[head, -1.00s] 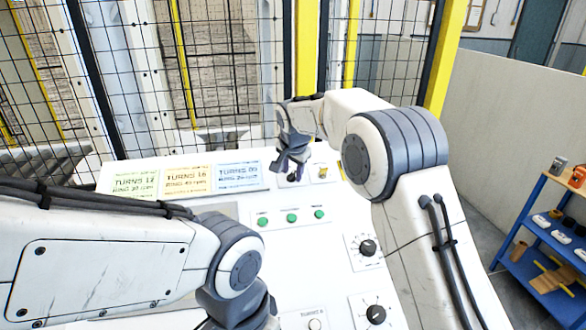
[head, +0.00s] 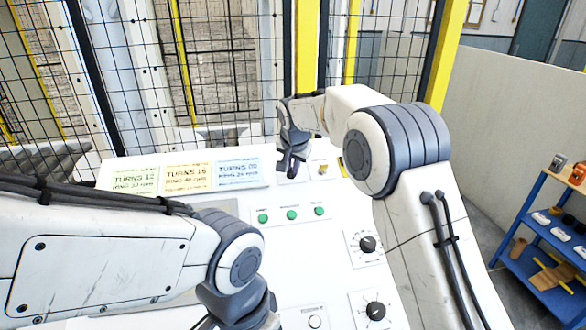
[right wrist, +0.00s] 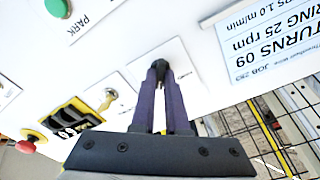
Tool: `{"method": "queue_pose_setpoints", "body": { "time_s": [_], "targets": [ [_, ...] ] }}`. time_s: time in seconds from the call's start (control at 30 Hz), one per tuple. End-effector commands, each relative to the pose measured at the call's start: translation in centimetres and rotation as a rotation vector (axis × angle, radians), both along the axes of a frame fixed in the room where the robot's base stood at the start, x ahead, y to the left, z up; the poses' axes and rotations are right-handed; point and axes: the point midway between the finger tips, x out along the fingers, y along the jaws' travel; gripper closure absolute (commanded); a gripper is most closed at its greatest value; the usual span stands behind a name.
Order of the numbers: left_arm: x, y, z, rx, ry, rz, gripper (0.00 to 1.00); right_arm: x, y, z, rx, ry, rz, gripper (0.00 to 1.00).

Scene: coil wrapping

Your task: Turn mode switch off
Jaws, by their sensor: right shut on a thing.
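The mode switch appears as a small black knob (right wrist: 158,68) on a white plate (right wrist: 183,62) in the right wrist view. My right gripper (right wrist: 159,73) is shut on this knob, with its two dark fingers on either side of it. In the head view my right gripper (head: 291,172) points down at the panel's upper part, just right of the blue-white card, and mostly hides the knob. The knob's label and pointer cannot be read. My left arm comes in at lower left, with its fingers out of the picture.
Beside the knob is a key switch (right wrist: 108,97); a red button (right wrist: 27,145) stands farther off. Three cards, including the TURNS 09 card (head: 238,173), lie left of my gripper. Green buttons (head: 291,215) and black dials (head: 368,244) sit nearer. A mesh fence stands behind the panel.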

Motion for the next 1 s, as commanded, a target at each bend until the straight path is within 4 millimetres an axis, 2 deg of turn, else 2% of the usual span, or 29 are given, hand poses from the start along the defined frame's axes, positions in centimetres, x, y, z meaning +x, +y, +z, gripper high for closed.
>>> {"method": "queue_pose_setpoints", "body": {
  "time_s": [0.6,1.0],
  "targets": [
    [0.0,0.0,0.31,0.0,0.0,0.0,1.0,0.03,0.04,0.14,-0.193,-0.04,0.441,1.0],
    [0.0,0.0,0.45,0.0,0.0,-0.001,1.0,0.05,0.07,0.15,-0.246,-0.052,0.561,1.0]
  ]
}}
